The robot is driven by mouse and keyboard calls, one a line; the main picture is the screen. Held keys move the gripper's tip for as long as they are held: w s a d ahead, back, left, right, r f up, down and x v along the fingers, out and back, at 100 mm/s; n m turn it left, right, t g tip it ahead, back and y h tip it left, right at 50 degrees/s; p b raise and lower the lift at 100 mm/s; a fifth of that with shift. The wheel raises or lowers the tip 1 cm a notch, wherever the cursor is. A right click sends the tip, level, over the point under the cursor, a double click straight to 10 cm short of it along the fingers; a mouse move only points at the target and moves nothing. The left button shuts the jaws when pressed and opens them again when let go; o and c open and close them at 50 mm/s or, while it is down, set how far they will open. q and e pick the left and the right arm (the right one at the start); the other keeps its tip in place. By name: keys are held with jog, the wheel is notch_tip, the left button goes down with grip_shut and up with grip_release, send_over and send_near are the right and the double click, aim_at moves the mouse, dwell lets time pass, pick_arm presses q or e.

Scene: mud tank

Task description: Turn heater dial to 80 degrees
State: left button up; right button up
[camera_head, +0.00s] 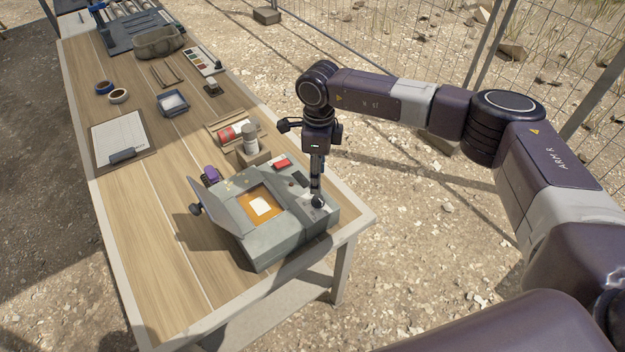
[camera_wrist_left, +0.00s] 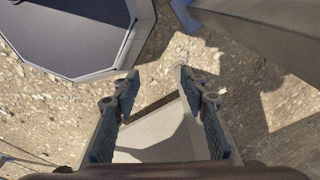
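The heater is a grey box (camera_head: 275,238) at the near right corner of the wooden table, with an orange-framed window on top holding a white square. Its small dark dial (camera_head: 318,202) sits on the right part of its top. My right gripper (camera_head: 317,190) points straight down, its tips right at the dial and partly hiding it. Its fingers are seen nearly edge-on, so I cannot tell whether they grip it. The dial's marks are too small to read. My left gripper (camera_wrist_left: 157,80) is open and empty in the left wrist view, above gravel ground.
A red button (camera_head: 281,163) is on the heater's back. Behind it are a wooden holder with cans (camera_head: 250,138), a white dish (camera_head: 172,103), a clipboard (camera_head: 121,140) and tape rolls (camera_head: 118,96). The table's front left is clear. A wire fence stands beyond.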

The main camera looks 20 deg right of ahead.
aim_at(318, 197)
jog(key=s+f+p, duration=0.2)
jog(key=f, duration=0.1)
jog(key=shift+f, duration=0.25)
jog(key=f, duration=0.2)
jog(key=shift+w+f+p, duration=0.3)
jog(key=shift+w+p, duration=0.05)
jog(key=shift+f, duration=0.45)
jog(key=c, duration=0.6)
jog(key=shift+c, duration=2.5)
pick_arm(q)
jog(key=shift+g, duration=0.3)
jog(key=s+r, duration=0.1)
jog(key=s, duration=0.2)
jog(key=s+r, duration=0.1)
jog(key=s, duration=0.1)
jog(key=shift+s+r, duration=0.2)
jog(key=shift+r, duration=0.1)
pick_arm(e)
jog(key=shift+c, duration=0.3)
